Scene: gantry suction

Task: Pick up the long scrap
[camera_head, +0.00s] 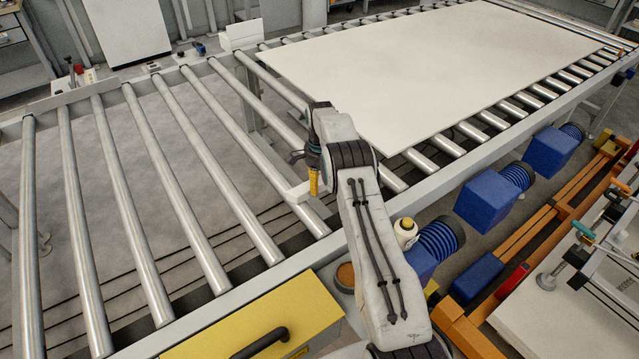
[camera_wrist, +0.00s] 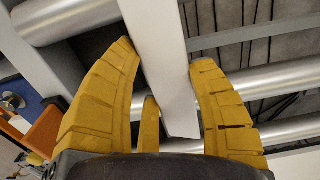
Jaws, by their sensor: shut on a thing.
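The long scrap is a narrow, pale, flat strip (camera_wrist: 168,95). In the wrist view it runs from the top edge down between the yellow fingers of my gripper (camera_wrist: 163,57), which is shut on it near one end. In the head view my gripper (camera_head: 313,182) points down over the rollers beside the large pale sheet. I cannot tell whether the strip touches the rollers.
The large pale sheet (camera_head: 430,65) lies on the roller conveyor to the right and behind. Bare rollers (camera_head: 140,190) stretch to the left with gaps between them. A yellow panel with a black handle (camera_head: 258,330) is at the front. Blue motors (camera_head: 487,198) stand right of the conveyor rail.

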